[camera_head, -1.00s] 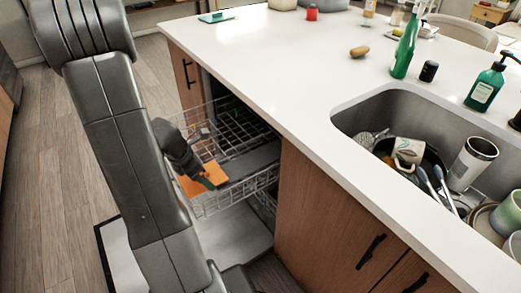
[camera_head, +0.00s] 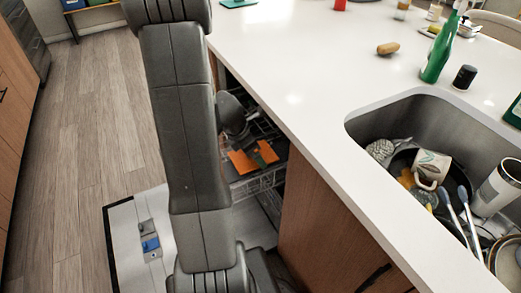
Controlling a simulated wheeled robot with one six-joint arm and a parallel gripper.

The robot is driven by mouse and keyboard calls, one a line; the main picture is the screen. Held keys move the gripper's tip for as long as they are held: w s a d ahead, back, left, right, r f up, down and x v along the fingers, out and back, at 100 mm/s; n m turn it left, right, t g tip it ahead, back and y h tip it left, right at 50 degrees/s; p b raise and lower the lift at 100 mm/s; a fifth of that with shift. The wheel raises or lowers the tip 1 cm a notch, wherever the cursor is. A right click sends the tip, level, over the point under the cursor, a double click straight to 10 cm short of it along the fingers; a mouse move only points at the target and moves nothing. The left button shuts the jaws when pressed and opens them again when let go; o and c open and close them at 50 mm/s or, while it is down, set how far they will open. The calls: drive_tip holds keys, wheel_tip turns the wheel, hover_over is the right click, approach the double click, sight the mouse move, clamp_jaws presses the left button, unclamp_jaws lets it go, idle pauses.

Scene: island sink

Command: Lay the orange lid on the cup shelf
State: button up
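The orange lid (camera_head: 241,162) is a flat piece at the end of my gripper (camera_head: 261,158), over the pulled-out upper dishwasher rack (camera_head: 262,183). Lid shows on both sides of a dark finger, and my gripper appears shut on it. The lid looks tilted; I cannot tell whether it touches the rack. A grey flat strip, apparently the cup shelf (camera_head: 280,148), shows to the right of the lid in the rack. My arm hides the left part of the rack.
The open dishwasher door (camera_head: 126,235) lies low, with a blue item (camera_head: 150,244) on it. The white countertop (camera_head: 310,85) edge runs close to the right of the rack. The sink (camera_head: 428,118) holds several dishes. Wooden floor (camera_head: 90,110) at left is free.

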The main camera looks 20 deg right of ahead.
drive_tip(key=shift+d+f+b, duration=0.65)
drive_tip(key=shift+d, duration=0.15)
drive_tip(key=shift+w+a+f, duration=0.1)
drive_tip(key=shift+a, duration=0.3)
drive_tip(key=shift+f, duration=0.15)
drive_tip(key=o, duration=0.7)
